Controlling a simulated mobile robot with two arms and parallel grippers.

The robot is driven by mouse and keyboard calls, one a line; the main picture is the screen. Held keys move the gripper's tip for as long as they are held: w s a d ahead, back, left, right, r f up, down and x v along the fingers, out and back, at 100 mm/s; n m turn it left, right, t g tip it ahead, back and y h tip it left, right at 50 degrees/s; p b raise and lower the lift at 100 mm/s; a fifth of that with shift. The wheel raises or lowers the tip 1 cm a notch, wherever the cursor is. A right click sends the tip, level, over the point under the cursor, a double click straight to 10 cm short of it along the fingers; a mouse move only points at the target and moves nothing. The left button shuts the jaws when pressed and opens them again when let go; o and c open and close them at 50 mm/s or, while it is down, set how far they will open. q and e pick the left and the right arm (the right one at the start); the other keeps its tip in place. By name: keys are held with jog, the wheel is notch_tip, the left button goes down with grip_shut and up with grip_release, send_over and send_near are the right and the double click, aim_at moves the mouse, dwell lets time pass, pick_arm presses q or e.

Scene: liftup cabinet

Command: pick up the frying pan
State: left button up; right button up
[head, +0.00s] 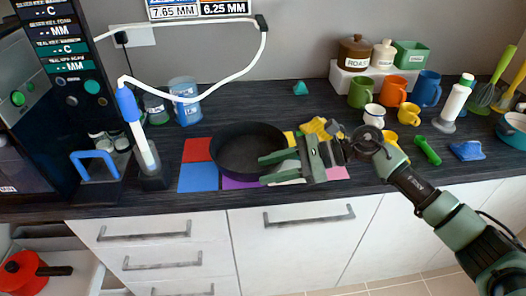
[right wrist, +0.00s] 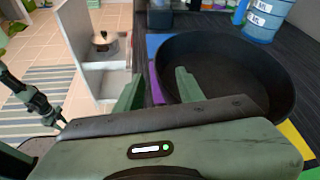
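The black round frying pan (head: 236,146) lies flat on the colored squares on the dark counter. It fills the right of the right wrist view (right wrist: 235,80), and I see no handle on it. My right gripper (head: 263,169) is open at the pan's near right side. In the right wrist view its two fingers (right wrist: 158,88) are apart, and the pan's rim appears to pass between them. One finger is over the pan and the other outside it. I cannot tell whether they touch it. An arm that looks like my left, with its gripper (right wrist: 61,122), shows small at left.
A blue-and-white stick stands in a dark holder (head: 154,178) left of the pan. Behind it is a blue jar (head: 185,102). Drawers (head: 150,237) are below.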

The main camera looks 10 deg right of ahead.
aim_at(253, 176)
jog(key=p+x, duration=0.1)
jog(key=x, duration=0.4)
jog(key=shift+s, duration=0.1)
jog(key=shift+c, duration=0.4)
grip_shut()
jog(key=shift+s+d+f, duration=0.1)
jog(key=shift+s+f, duration=0.05)
jog(key=shift+f, duration=0.15)
dwell(0.5)
jog(key=shift+r, duration=0.15)
